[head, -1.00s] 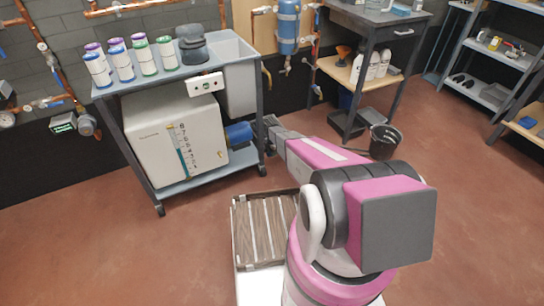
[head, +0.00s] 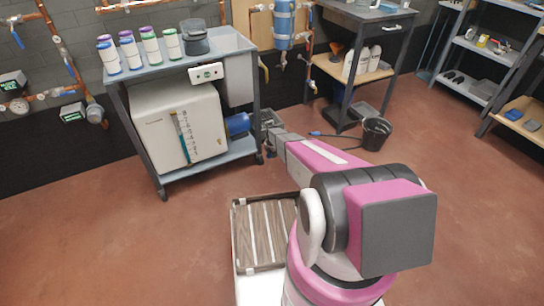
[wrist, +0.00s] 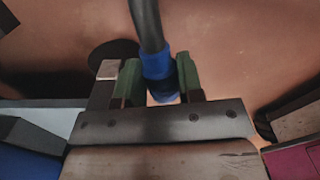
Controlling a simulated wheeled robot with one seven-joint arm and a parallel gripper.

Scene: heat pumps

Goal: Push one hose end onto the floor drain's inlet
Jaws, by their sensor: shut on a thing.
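My gripper (wrist: 159,80) is shut on a hose end with a blue collar (wrist: 157,66), held between its green finger pads in the wrist view. The black hose (wrist: 146,20) runs up and away from the collar. In the head view my gripper (head: 271,122) is beside the cart's lower right corner, and the held end cannot be made out. Another blue hose end (head: 315,133) lies on the floor to its right, with dark hose trailing towards the bucket. A dark round patch (wrist: 112,50) is on the floor in the wrist view; I cannot tell whether it is the drain. The inlet is not identifiable.
A cart (head: 209,172) with a white heat pump (head: 182,128) and several cans stands left of my gripper. A black bucket (head: 376,134) and a workbench (head: 372,20) are to the right. The red floor (head: 440,200) at the right front is clear.

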